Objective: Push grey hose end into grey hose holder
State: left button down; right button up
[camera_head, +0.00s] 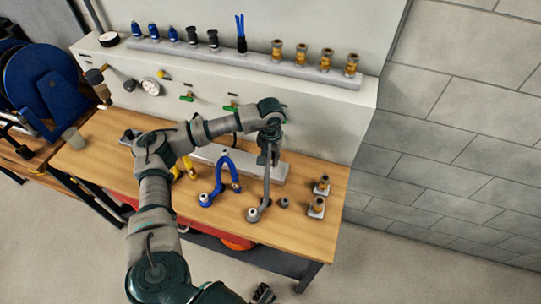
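A grey hose (266,187) stands up from the wooden workbench. Its lower end meets a light round fitting (253,214) near the bench's front edge. My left gripper (267,158) points down above the bench and is closed around the upper part of the grey hose; the exact grip is small and partly hidden by the fingers. A small grey piece (283,202), possibly the grey hose holder, sits on the bench just right of the hose, apart from it. Only the tip of my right gripper (265,293) shows at the bottom edge, away from the bench; its opening is unclear.
A bent blue hose (226,166) and a yellow hose (190,170) stand left of the grey one. Two brass fittings on grey blocks (317,206) stand to the right. Behind are a flat grey bar (270,171) and a white panel with valves (330,115) and a shelf of fittings.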

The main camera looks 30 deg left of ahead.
pick_arm(q)
jog(key=shift+r+p, duration=0.3)
jog(key=shift+r, duration=0.35)
jog(key=shift+r+p, duration=1.35)
jog(key=shift+r, duration=1.05)
pick_arm(e)
jog(key=shift+w+r, duration=0.25)
jog(key=shift+r, duration=0.65)
jog(key=shift+w+r, duration=0.2)
jog(key=shift+r, duration=0.7)
pick_arm(q)
jog(key=s+d+f+m, duration=0.1)
jog(key=d+f, duration=0.1)
jog(key=d, duration=0.1)
jog(key=d+f, duration=0.2)
jog(key=d, duration=0.2)
jog(key=s+d+f+m, duration=0.1)
jog(key=d+f, duration=0.1)
jog(key=d, duration=0.2)
jog(key=shift+s+m, duration=0.3)
jog(key=shift+s, duration=0.05)
jog(key=shift+r, duration=0.1)
pick_arm(e)
jog(key=s+d+f, duration=0.1)
jog(key=s+f, duration=0.6)
jog(key=shift+f, duration=0.35)
pick_arm(q)
jog(key=shift+a, duration=0.15)
